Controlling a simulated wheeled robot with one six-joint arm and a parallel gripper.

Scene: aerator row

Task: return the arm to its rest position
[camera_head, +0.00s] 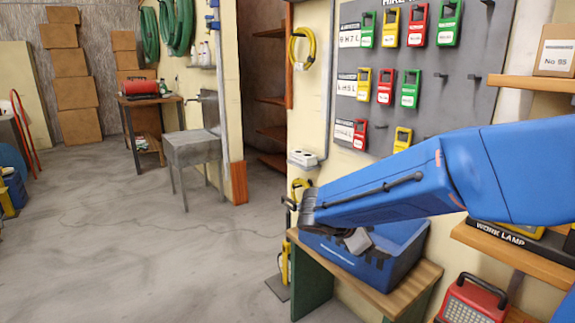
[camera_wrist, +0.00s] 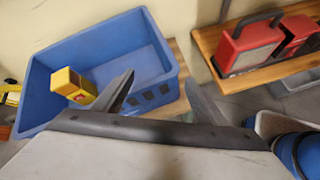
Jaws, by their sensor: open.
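My blue arm (camera_head: 400,190) reaches in from the right in the head view. My gripper (camera_wrist: 160,95) is open, with two dark fingers apart and nothing between them in the wrist view. It is over or beside the right part of a blue crate (camera_wrist: 60,52); the exact height is unclear. The crate also shows in the head view, on a wooden-topped bench (camera_head: 410,292), partly hidden by my arm. A yellow tag-like block (camera_wrist: 75,86) lies inside the crate, apart from the fingers.
A grey board (camera_head: 455,95) on the wall holds several green, yellow and red tags. Shelves at the right carry a red work lamp (camera_head: 473,300) and a box (camera_head: 555,52). A grey sink (camera_head: 192,148) stands further back. The floor (camera_head: 110,235) at left is clear.

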